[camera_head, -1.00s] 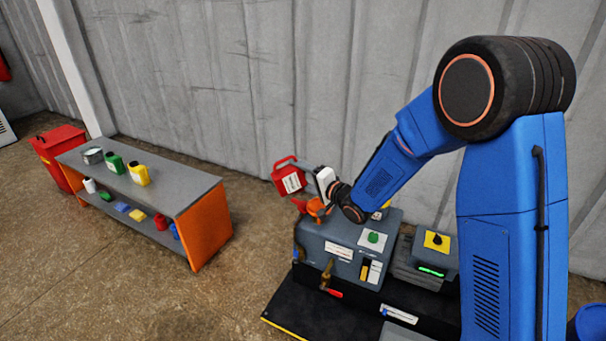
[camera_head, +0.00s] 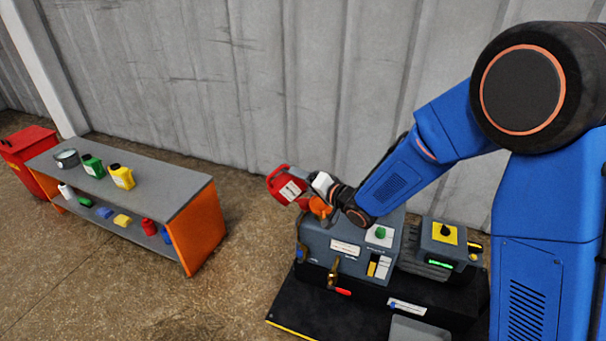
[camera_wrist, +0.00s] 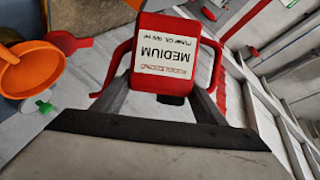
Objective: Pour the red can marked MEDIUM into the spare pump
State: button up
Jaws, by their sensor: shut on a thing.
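The red can marked MEDIUM (camera_wrist: 168,62) fills the upper middle of the wrist view, with its white label facing the camera. My gripper (camera_head: 316,188) is shut on it, with a finger on either side. In the head view the can (camera_head: 283,184) is held up in the air and looks tilted, close to the orange funnel (camera_head: 320,207) on top of the grey pump (camera_head: 318,243). The funnel also shows at the left edge of the wrist view (camera_wrist: 25,72). The can's mouth and any flow cannot be made out. The small labels on the pump are unreadable.
A grey bench (camera_head: 178,190) with orange sides stands at left, with green and yellow cans (camera_head: 121,176) on top. A yellow-topped box (camera_head: 445,234) stands right of the pump. A brass tap (camera_head: 333,272) is on the pump's front. The corrugated wall is behind.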

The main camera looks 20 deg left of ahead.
aim_at(285, 201)
jog(key=f+n, duration=0.1)
jog(key=s+a+f+n+h, duration=0.1)
jog(key=shift+s+a+f+n+t, duration=0.15)
jog(key=shift+s+f+n+t, duration=0.05)
jog(key=shift+f+n+t, duration=0.1)
jog(key=shift+s+a+f+n+h, duration=0.15)
jog(key=shift+f+n+h, duration=0.1)
jog(key=shift+f+n, duration=0.2)
jog(key=shift+s+a+f+n+h, duration=0.15)
jog(key=shift+f+n+h, duration=0.1)
jog(key=shift+f+n, duration=0.15)
notch_tip(285, 201, down, 3)
jog(key=shift+s+a+f+n+t+h, duration=0.1)
jog(key=shift+n+t+h, duration=0.2)
jog(key=shift+n, duration=0.3)
jog(key=shift+s+a+n+t+h, duration=0.1)
jog(key=shift+n+t+h, duration=0.1)
jog(key=shift+n+h, duration=0.3)
jog(key=shift+s+a+r+n, duration=0.35)
jog(key=shift+s+a+r, duration=0.25)
jog(key=shift+s+a, duration=0.2)
jog(key=shift+n+t+h, duration=0.3)
jog(key=shift+n+t, duration=0.2)
jog(key=shift+n, duration=0.2)
jog(key=shift+s+a+r, duration=0.4)
jog(key=shift+s+a, duration=0.4)
jog(key=shift+s, duration=0.05)
jog(key=shift+s+a+r, duration=0.4)
jog(key=shift+s+a, duration=0.4)
